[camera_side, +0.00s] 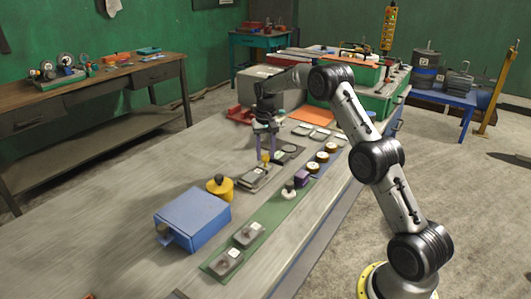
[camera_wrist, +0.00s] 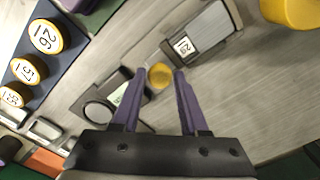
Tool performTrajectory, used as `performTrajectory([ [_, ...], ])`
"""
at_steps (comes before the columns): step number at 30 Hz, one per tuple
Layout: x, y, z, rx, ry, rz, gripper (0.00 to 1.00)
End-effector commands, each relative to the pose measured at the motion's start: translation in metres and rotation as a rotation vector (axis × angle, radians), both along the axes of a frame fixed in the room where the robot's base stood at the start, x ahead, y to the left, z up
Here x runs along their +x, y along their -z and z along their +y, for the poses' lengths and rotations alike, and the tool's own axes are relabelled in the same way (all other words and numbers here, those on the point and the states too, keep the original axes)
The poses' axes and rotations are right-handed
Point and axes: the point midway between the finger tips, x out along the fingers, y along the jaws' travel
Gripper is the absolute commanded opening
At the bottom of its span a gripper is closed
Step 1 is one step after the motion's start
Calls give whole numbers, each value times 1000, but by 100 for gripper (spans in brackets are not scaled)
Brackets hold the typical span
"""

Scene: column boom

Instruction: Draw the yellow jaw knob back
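The yellow jaw knob (camera_wrist: 160,75) shows as a small round top in the wrist view, between the tips of my purple fingers. It also shows in the side view (camera_side: 266,157), just under my fingertips. Beside it lies a grey block with a number label (camera_wrist: 205,35), seen in the side view as a low dark-edged fixture (camera_side: 255,177). My gripper (camera_wrist: 160,78) points down with its fingers apart, one on each side of the knob. Whether either finger touches the knob, I cannot tell.
A black-ringed plate (camera_wrist: 98,112) sits close to my left finger. A yellow pot with a black top (camera_side: 219,188) and a blue box (camera_side: 192,217) stand nearer the front. Round numbered yellow pieces (camera_side: 322,157) line the right side. Bare bench lies left of the fixture.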

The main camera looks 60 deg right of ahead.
Motion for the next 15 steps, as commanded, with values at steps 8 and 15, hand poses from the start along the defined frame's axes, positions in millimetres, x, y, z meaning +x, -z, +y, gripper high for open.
performTrajectory([
  [8,0,0,0,0,0,0,0],
  [15,0,-1,0,0,0,-1,0],
])
